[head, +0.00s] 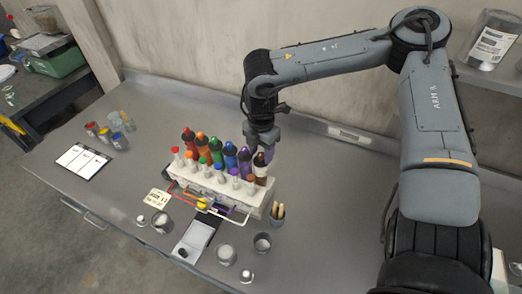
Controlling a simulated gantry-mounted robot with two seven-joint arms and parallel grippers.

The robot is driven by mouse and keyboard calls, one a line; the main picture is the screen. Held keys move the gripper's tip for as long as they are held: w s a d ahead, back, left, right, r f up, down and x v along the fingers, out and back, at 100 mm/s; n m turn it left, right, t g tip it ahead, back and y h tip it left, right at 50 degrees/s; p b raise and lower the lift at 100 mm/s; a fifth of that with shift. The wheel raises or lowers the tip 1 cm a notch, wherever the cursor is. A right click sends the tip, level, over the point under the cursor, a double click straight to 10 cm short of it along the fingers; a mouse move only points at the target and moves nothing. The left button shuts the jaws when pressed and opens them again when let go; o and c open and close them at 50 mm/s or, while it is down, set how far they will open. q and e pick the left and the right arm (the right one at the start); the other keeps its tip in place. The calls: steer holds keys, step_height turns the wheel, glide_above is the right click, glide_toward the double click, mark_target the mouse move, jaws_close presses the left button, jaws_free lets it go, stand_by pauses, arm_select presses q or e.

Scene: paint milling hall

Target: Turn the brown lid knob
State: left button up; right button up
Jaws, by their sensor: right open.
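A white rack (222,190) on the grey bench holds a row of colored bottles with pointed lids. The brown bottle (261,171) stands at the rack's right end, its dark lid close under my right gripper. My right gripper (264,147) points down from above, open, at the back right of the rack. Whether its fingers touch the brown lid cannot be told at this size. My left gripper is not in view.
A row of white tubes with colored tips stands along the rack's front. Before it are a black-and-white pad (194,240), a yellow card (157,198), small metal cups and a cup of brushes (277,212). A clipboard (82,160) and paint jars lie left.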

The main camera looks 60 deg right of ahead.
steer(key=shift+c, duration=0.4)
jaws_close()
steer(key=shift+n, duration=0.3)
steer(key=shift+n+b, duration=0.35)
steer(key=shift+n, duration=0.55)
steer(key=n, duration=0.3)
steer(key=shift+b, duration=0.3)
steer(key=n, duration=0.3)
steer(key=shift+n, duration=0.8)
